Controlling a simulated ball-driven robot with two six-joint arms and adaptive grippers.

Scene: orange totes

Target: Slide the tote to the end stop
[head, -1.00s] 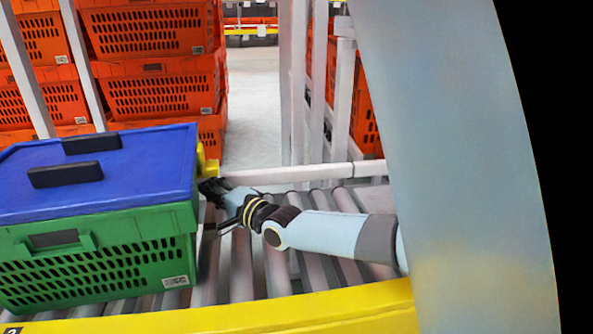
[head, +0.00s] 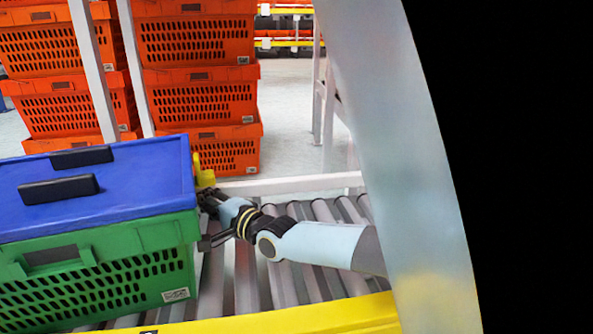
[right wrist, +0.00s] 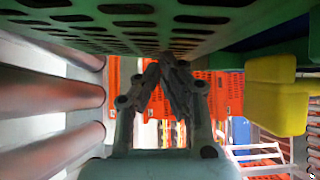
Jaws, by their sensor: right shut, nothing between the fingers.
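The green tote (head: 130,262) with a blue lid (head: 100,185) and two black lid handles sits on the roller conveyor at the left; its left end is cut off by the frame. My right gripper (head: 208,203) is shut and empty at the tote's right end, close against it; contact cannot be made out. In the right wrist view the closed fingers (right wrist: 165,78) are under or beside the slotted green wall (right wrist: 190,18). A yellow block (head: 204,172) is at the tote's far right corner. I cannot identify an end stop. My left gripper is not in view.
Bare rollers (head: 285,285) lie right of the tote. A yellow rail (head: 290,318) runs along the near side and a pale rail (head: 290,185) along the far side. Stacked orange totes (head: 200,100) and upright posts (head: 95,75) stand behind.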

